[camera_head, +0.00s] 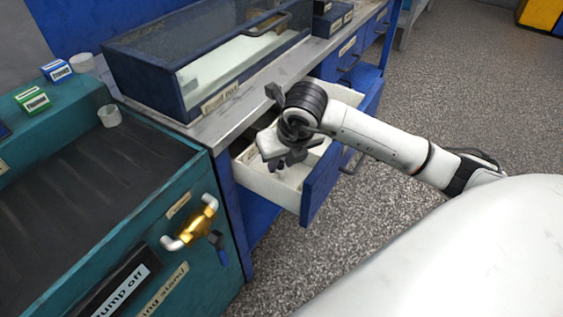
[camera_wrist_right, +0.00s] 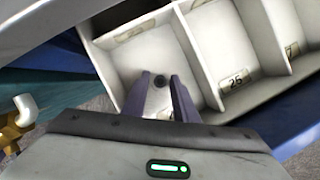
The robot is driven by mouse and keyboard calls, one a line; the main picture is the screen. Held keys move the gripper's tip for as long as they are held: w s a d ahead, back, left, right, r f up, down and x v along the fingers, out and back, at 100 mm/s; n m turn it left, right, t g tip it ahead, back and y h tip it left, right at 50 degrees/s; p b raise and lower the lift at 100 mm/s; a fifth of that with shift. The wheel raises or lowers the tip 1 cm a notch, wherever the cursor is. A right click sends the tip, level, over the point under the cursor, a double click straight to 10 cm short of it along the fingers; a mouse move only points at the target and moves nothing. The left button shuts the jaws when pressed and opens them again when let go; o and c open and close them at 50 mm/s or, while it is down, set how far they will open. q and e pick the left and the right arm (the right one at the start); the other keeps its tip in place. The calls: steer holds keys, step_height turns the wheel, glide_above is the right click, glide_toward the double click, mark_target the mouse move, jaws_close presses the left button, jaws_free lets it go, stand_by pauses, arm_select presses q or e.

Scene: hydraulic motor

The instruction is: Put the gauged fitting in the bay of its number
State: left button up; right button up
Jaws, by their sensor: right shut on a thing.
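My right gripper (camera_head: 282,168) points down over the open drawer (camera_head: 320,190) in the head view. In the right wrist view its two fingers (camera_wrist_right: 161,95) are closed around a small fitting (camera_wrist_right: 160,82), of which only a dark round end shows clearly. The drawer is white inside and divided into bays. The fingers overlap the leftmost bay (camera_wrist_right: 165,45) in that view; I cannot tell how high above its floor they are. Its label (camera_wrist_right: 135,28) is unreadable. The bay beside it has a label (camera_wrist_right: 236,79) that seems to read 25. A further label (camera_wrist_right: 292,50) shows a 7. My left gripper is out of view.
A glass-topped blue case (camera_head: 210,60) stands on the metal bench (camera_head: 255,100) behind the drawer. A teal test stand (camera_head: 190,195) with a brass valve (camera_head: 198,222) is at the left. Small boxes (camera_head: 32,98) and clear cups (camera_head: 109,116) sit on it.

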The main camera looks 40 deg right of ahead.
steer(key=o, duration=1.1)
steer(key=shift+f, duration=0.1)
steer(key=d+p+v, duration=0.1)
steer(key=p+v, duration=0.1)
steer(key=v, duration=1)
steer(key=shift+a, duration=0.45)
